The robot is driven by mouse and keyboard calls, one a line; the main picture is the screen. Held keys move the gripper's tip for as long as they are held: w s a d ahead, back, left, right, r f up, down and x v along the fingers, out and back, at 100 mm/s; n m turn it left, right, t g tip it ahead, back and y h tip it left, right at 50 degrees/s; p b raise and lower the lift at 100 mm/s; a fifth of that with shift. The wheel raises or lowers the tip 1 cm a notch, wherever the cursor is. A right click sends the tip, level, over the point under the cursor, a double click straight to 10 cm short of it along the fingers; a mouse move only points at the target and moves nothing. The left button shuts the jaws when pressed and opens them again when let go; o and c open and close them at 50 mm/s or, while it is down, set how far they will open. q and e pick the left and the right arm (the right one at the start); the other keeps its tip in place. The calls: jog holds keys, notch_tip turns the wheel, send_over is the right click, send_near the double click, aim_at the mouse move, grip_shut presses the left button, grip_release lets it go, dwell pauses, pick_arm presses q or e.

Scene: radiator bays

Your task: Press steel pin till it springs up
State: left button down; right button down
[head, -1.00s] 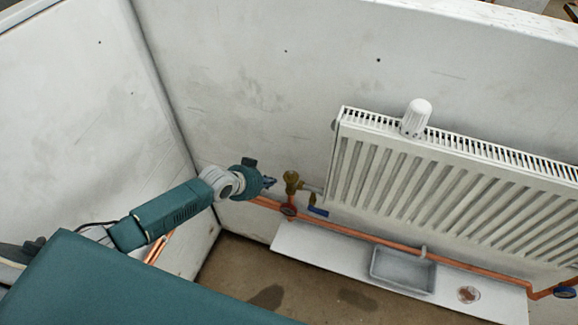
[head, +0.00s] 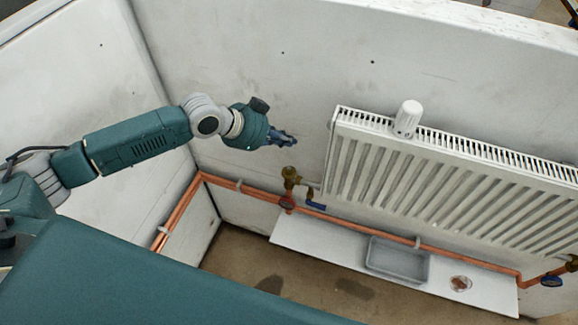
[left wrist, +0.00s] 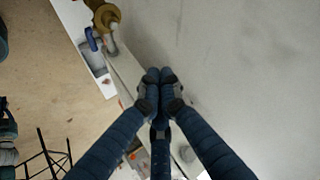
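The brass valve (head: 290,178) is at the left end of the white radiator (head: 430,180), on the copper pipework. It also shows at the top of the left wrist view (left wrist: 104,14), with a grey metal part (left wrist: 113,46) by it. I cannot tell whether that part is the steel pin; the pin is too small to make out in the head view. My left gripper (head: 290,138) is above the valve and apart from it. In the left wrist view its fingertips (left wrist: 160,75) are together with nothing between them. My right gripper is not in view.
A blue lever (head: 316,205) is beside the valve. Copper pipes (head: 340,226) run low along the wall. A grey tray (head: 397,262) is on a white board (head: 340,250) on the floor.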

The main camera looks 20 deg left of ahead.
pick_arm(q)
jog(key=shift+f, duration=0.15)
jog(key=b, duration=0.7)
send_over(287, 171)
notch_tip(287, 171, down, 7)
jog(key=shift+w+a+r, duration=0.1)
jog(key=shift+w, duration=0.05)
jog(key=shift+f+b, duration=0.3)
jog(key=shift+f, duration=0.55)
jog(key=shift+f, duration=0.4)
jog(key=shift+f+b, duration=0.3)
jog(key=shift+f, duration=0.2)
dwell(0.7)
dwell(0.3)
jog(key=shift+r+p, duration=0.85)
jog(key=shift+p, duration=0.05)
